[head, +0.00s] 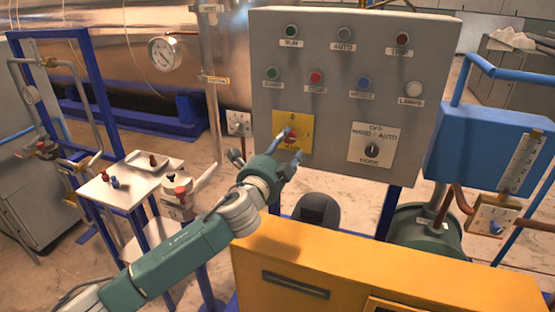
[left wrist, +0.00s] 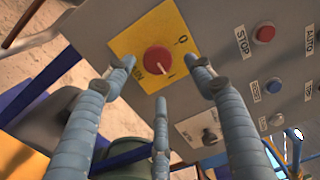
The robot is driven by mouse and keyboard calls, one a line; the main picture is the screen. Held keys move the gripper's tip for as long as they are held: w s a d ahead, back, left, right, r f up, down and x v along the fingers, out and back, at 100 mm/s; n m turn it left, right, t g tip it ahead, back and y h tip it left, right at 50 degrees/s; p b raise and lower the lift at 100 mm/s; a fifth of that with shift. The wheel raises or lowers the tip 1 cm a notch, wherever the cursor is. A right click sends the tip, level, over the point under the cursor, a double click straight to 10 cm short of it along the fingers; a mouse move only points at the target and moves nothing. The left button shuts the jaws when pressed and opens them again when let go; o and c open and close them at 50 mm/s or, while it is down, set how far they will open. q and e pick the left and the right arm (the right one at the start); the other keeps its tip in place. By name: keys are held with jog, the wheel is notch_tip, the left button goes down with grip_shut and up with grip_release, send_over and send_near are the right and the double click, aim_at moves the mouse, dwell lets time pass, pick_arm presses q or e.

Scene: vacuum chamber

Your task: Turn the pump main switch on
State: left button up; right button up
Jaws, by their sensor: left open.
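The pump main switch is a red round knob (head: 291,140) on a yellow plate (head: 281,124) at the lower left of the grey control panel. My right gripper is not in view.
The grey panel (head: 350,60) also has several buttons and lamps and a mode selector (head: 371,150). A yellow cabinet (head: 400,270) stands in front, below the panel. A small white table (head: 130,185) stands at left, a blue box (head: 485,145) at right.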

pick_arm(q)
jog(key=v, duration=0.8)
jog(key=shift+s+d, duration=0.1)
jog(key=shift+d, duration=0.05)
